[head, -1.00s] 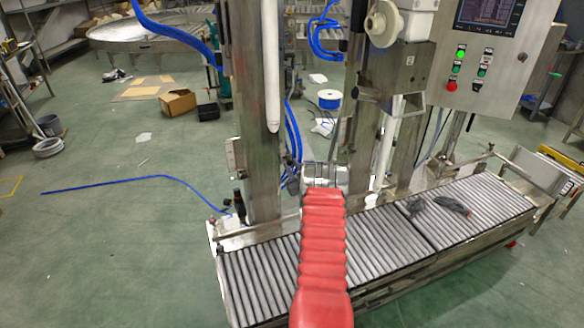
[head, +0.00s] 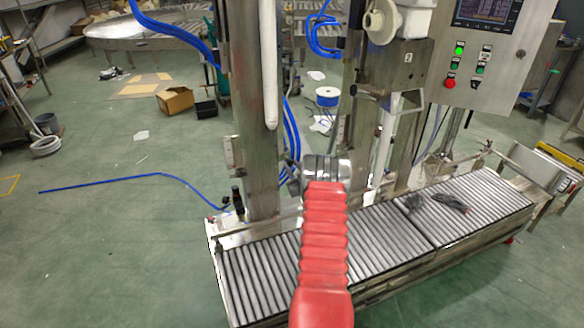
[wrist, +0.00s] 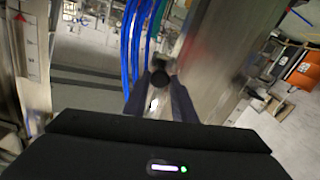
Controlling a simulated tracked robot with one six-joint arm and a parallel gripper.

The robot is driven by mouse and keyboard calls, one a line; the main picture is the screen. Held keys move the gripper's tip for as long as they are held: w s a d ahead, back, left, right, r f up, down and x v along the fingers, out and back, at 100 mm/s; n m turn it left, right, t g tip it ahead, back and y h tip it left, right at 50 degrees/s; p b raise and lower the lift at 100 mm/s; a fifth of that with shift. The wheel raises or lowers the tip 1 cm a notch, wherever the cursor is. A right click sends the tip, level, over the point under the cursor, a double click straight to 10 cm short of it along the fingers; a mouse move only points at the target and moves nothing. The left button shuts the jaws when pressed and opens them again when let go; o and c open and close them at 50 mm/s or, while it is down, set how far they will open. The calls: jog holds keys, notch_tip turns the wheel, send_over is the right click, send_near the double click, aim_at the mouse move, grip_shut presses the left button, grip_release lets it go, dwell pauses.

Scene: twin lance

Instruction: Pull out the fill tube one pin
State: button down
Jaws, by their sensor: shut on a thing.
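My gripper (wrist: 160,92) shows its two dark fingers in the wrist view. They are closed on a small dark round knob, the pin (wrist: 160,76). The pin's shaft and its hole are not clear. In the head view my red-sleeved arm reaches forward, and its metal end (head: 326,168) is in front of the filling machine, between the two steel columns. The jaws are hidden there. A white fill tube (head: 270,85) hangs by the left column, and a second white tube (head: 386,140) hangs under the unit marked 2.
A roller conveyor (head: 270,275) runs below my arm, with dark crumpled stuff (head: 450,202) on its right part. Blue hoses (wrist: 133,45) pass close behind the fingers. A control panel (head: 490,60) stands at upper right. Green floor is open at left.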

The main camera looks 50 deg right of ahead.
jog(key=c, duration=1.5)
grip_release()
jog(key=shift+s, duration=0.1)
jog(key=shift+o, duration=0.2)
jog(key=shift+s+a, duration=0.1)
jog(key=v, duration=1.3)
jog(key=shift+s, duration=0.2)
jog(key=shift+a+f, duration=0.1)
jog(key=shift+f, duration=0.15)
